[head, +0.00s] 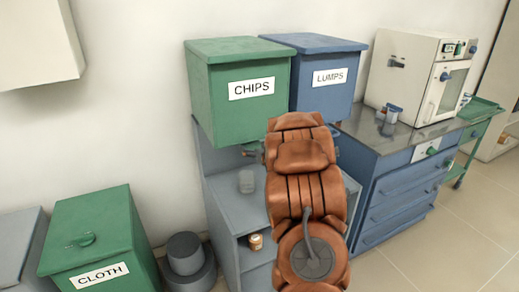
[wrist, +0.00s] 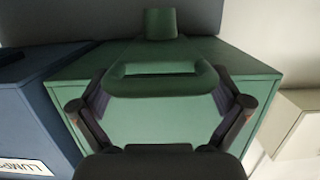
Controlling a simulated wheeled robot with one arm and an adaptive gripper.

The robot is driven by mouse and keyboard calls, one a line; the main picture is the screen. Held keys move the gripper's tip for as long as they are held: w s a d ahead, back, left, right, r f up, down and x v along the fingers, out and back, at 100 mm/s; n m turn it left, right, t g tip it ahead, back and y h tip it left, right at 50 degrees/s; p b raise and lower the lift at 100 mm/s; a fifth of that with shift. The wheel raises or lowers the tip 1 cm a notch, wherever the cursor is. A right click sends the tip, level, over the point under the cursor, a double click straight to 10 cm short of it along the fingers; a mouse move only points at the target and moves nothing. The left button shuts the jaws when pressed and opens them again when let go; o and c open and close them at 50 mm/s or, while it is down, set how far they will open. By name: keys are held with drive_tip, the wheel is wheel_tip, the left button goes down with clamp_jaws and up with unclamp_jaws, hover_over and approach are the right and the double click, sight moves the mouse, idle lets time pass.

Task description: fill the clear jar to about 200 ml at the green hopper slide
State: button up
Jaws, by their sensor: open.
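The green hopper (head: 215,95), labelled CHIPS, stands at the back of the grey stand in the head view. It fills the middle of the wrist view (wrist: 225,60), where a green handle-like loop (wrist: 160,68), seemingly the slide, faces me. The clear jar (head: 247,181) stands upright on the grey stand below the hopper; I cannot make out its contents. My gripper (wrist: 160,106) is open, its two dark fingers spread on either side of the loop's lower part in the wrist view. I cannot tell whether they touch it. In the head view my arm hides most of the gripper.
A blue LUMPS hopper (head: 322,90) stands right of the green one. A white furnace (head: 408,75) and small containers (head: 391,113) are on the blue cabinet's top. A small brown-and-white jar (head: 256,241) sits on a lower shelf. A green CLOTH bin (head: 95,235) is at lower left.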

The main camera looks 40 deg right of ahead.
sight(251, 143)
drive_tip(key=shift+x, duration=1.5)
drive_tip(key=c, duration=1.1)
drive_tip(key=shift+s, duration=0.25)
drive_tip(key=shift+f+v, duration=0.25)
drive_tip(key=shift+v, duration=1.05)
drive_tip(key=shift+a, duration=0.15)
idle(3.7)
